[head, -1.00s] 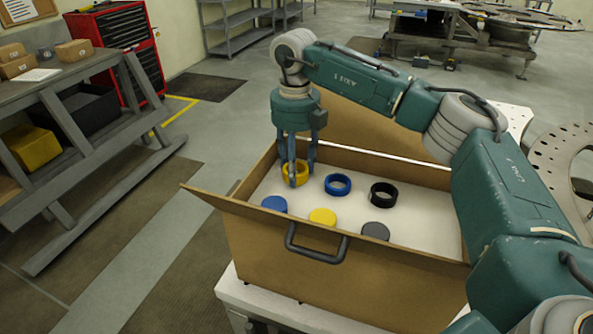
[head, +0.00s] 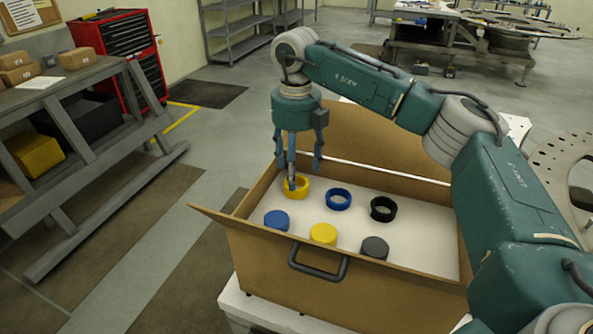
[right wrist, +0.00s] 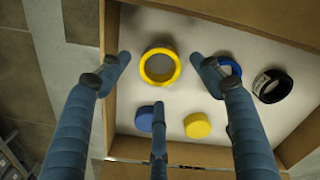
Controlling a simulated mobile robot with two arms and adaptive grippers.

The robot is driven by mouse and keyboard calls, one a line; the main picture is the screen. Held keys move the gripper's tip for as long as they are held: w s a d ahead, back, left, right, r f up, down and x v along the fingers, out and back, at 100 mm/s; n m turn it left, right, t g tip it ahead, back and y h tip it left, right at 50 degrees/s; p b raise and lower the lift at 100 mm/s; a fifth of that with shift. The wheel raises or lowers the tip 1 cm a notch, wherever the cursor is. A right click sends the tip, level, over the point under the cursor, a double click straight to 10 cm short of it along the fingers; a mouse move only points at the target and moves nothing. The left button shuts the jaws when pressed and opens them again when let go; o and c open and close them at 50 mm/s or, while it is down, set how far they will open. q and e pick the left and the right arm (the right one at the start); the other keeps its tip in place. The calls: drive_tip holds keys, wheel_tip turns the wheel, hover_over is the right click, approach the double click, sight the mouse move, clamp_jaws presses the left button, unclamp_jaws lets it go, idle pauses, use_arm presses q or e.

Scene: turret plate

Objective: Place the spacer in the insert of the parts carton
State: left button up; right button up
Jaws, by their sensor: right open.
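The yellow ring (head: 296,195), which looks like the spacer, lies flat in the white insert (head: 350,228) of the brown parts carton (head: 270,270), at its back left. It also shows in the right wrist view (right wrist: 148,76), apparently seated in a recess. My right gripper (head: 299,172) is open above the yellow ring, its three fingers spread and holding nothing. In the right wrist view, the right gripper's fingers (right wrist: 160,88) stand around the ring with gaps. One finger partly covers the ring in the head view. My left gripper is not in view.
The insert also bears a blue ring (head: 338,207), a black ring (head: 383,217), a blue disc (head: 277,220), a yellow disc (head: 323,233) and a grey disc (head: 375,247). The carton's raised walls and front handle (head: 318,274) surround them.

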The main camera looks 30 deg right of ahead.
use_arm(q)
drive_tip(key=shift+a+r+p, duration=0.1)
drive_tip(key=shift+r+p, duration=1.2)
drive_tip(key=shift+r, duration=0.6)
use_arm(e)
wheel_tip(320, 180, up, 8)
drive_tip(key=shift+s, duration=0.15)
